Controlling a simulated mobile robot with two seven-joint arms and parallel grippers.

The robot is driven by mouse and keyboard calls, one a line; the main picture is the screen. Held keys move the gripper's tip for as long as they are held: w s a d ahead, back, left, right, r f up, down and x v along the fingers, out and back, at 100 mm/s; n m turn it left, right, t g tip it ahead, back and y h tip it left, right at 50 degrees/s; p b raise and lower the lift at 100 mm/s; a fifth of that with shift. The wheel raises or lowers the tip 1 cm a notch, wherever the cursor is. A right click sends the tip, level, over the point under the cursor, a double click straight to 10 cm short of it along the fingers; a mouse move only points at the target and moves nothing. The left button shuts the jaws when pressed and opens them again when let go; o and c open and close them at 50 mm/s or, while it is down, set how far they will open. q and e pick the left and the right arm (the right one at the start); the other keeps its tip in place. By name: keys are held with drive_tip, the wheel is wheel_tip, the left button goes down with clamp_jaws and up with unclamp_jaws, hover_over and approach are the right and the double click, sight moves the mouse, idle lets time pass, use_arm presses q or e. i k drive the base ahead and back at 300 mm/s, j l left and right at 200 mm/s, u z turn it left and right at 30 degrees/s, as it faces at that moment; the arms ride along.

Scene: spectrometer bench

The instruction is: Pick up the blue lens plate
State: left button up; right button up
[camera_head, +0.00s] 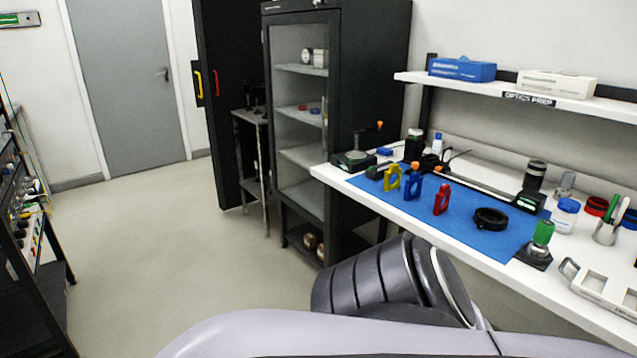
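The blue lens plate (412,183) stands upright on the blue mat (377,182) on the white bench. It is close beside a yellow plate (391,181) on its left, and a red plate (442,199) stands apart to its right. One of my arms crosses the bottom of the head view, in front of the bench. Neither of my grippers shows in this view.
A black ring (490,219) lies on the mat to the right. A green-topped item (542,235) on a dark base, a blue-lidded jar (565,215) and a white rack (606,289) crowd the right end. A dark glass-door cabinet (302,130) stands left of the bench.

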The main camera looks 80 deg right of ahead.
sight(413, 186)
drive_tip(key=z, duration=3.15)
